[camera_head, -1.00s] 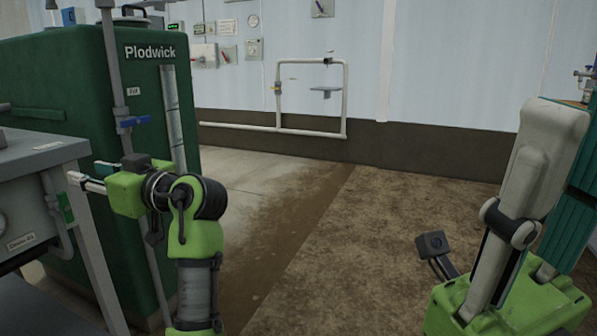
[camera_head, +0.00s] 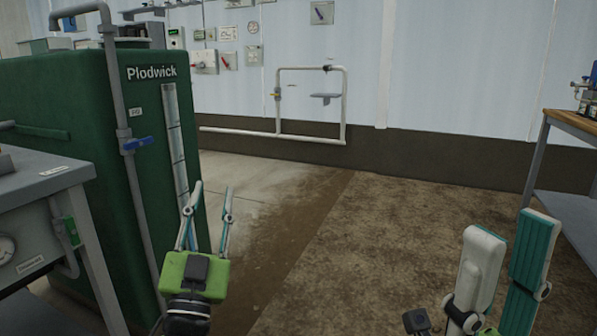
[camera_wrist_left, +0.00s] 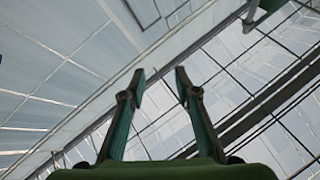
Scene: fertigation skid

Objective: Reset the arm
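My left gripper (camera_head: 213,187) points upward in front of the green tank (camera_head: 90,140), with its two fingers apart and nothing between them. In the left wrist view, the left gripper (camera_wrist_left: 160,74) is also open and empty, facing the pale roof and its dark beams. My right gripper (camera_head: 512,228) is at the lower right of the head view, close to the camera. Its two thick, pale and teal fingers point up and stand apart, with nothing seen between them. Its base is mostly cut off by the frame's bottom edge.
A grey bench (camera_head: 45,205) stands at the left, close to the tank. A grey vertical pipe with a blue valve handle (camera_head: 138,143) runs along the tank's front. A wooden-topped table (camera_head: 572,124) stands at the right. The brown floor (camera_head: 370,240) between is clear.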

